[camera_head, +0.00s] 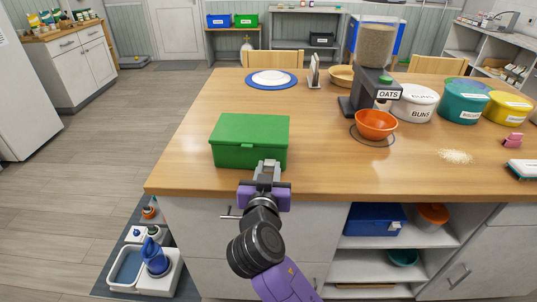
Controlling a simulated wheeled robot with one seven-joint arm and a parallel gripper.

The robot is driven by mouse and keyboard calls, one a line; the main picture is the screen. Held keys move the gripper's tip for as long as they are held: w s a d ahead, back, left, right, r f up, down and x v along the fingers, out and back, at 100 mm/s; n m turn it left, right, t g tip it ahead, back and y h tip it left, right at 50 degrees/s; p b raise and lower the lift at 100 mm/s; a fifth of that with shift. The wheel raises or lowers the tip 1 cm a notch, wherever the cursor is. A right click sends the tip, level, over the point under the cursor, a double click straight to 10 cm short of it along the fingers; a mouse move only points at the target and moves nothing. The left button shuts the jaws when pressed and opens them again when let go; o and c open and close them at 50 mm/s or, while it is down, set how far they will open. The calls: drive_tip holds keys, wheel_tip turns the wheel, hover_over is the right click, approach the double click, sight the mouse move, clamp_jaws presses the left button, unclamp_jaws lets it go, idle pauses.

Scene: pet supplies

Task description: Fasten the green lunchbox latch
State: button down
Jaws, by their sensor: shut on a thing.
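The green lunchbox (249,132) stands on the wooden table near its front edge, left of the middle, with its lid down. My gripper (267,168) is at the right part of the lunchbox's front face, touching it at latch height. Its jaws are shut on the latch, which the fingers hide, so I cannot tell the latch's exact position.
An orange bowl (376,124) stands under the dispenser labelled OATS (372,55). A white tub labelled BUNS (416,106) and a plate (271,78) are farther back. The tabletop (325,165) right of the lunchbox is clear.

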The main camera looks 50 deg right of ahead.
sight(270, 163)
drive_tip(key=r+g+y+p, duration=0.1)
drive_tip(key=r+y+p, duration=0.1)
drive_tip(key=p, duration=0.4)
drive_tip(key=shift+w+d+r+p, duration=0.1)
drive_tip(key=shift+d+r+p, duration=0.1)
drive_tip(key=shift+p, duration=0.15)
drive_tip(key=g+y+p, duration=0.1)
drive_tip(key=p, duration=0.2)
drive_tip(key=r+y+p, duration=0.1)
drive_tip(key=p, duration=0.2)
drive_tip(key=shift+w+d+g, duration=0.25)
drive_tip(key=shift+d+g, duration=0.05)
drive_tip(key=shift+g, duration=0.1)
drive_tip(key=p, duration=0.1)
drive_tip(key=g+y+p, duration=0.1)
drive_tip(key=d+y+p, duration=0.1)
drive_tip(key=p, duration=0.1)
drive_tip(key=shift+w+r+g, duration=0.25)
drive_tip(key=shift+w+g, duration=0.05)
drive_tip(key=shift+w+d+g+y+p, duration=0.1)
drive_tip(key=shift+d+g+y+p, duration=0.15)
drive_tip(key=shift+y+p, duration=0.4)
drive_tip(key=c, duration=1.1)
unclamp_jaws()
drive_tip(key=shift+b+v, duration=0.65)
drive_tip(key=shift+v, duration=3.25)
